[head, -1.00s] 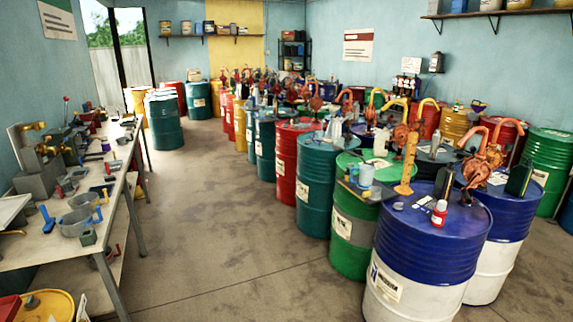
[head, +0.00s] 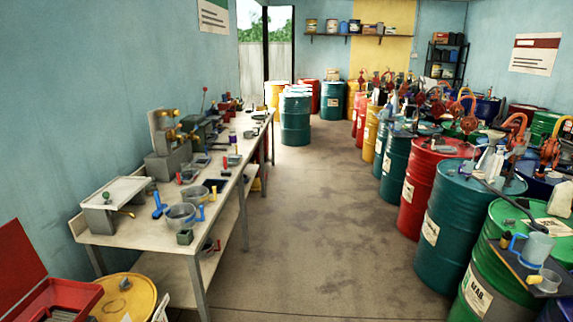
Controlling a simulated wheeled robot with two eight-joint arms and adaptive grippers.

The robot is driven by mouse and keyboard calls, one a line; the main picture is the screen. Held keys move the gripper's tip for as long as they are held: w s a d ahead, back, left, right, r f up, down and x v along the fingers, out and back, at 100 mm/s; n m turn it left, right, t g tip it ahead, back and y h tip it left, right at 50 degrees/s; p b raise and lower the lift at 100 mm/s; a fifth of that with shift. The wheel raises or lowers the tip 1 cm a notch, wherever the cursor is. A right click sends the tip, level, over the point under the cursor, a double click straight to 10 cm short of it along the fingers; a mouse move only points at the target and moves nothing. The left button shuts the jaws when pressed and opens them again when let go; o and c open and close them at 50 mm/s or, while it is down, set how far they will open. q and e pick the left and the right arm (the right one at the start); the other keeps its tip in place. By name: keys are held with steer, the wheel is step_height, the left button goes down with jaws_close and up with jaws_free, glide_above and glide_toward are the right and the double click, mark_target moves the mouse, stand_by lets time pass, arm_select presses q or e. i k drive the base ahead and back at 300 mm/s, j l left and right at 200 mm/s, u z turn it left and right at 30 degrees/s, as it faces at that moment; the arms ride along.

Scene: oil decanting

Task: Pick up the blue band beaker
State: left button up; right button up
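No beaker shows a blue band that I can make out at this size. On a dark tray (head: 518,263) at the right edge stand a grey cup (head: 539,246) with a blue handle beside it and a small clear cup (head: 547,281) with a yellowish part. Two clear tubs, one of them the front tub (head: 180,216), sit on the workbench (head: 125,233) at left, with a small blue item beside them. I cannot tell which of these, if any, is the blue band beaker. Neither of my grippers is in view.
A long bench runs along the left wall. An open red box (head: 62,297) and a yellow drum (head: 125,300) stand at its near end. Rows of drums, including a teal drum (head: 455,235) and a green drum (head: 485,285), line the right. The concrete floor (head: 320,230) between is clear.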

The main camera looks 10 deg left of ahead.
mark_target(186, 171)
steer(key=i+j, duration=0.1)
steer(key=i, duration=1.85)
steer(key=i+u, duration=0.3)
steer(key=i, duration=0.15)
steer(key=i+l+u, duration=0.1)
steer(key=i+u, duration=0.15)
steer(key=i, duration=0.2)
steer(key=i+l+u, duration=0.3)
steer(key=i, duration=0.15)
steer(key=i+l+u, duration=0.3)
steer(key=i, duration=0.15)
steer(key=i+l+u, duration=0.1)
steer(key=i+u, duration=0.35)
steer(key=i+l+u, duration=0.4)
steer(key=k+j, duration=0.05)
steer(key=j, duration=0.05)
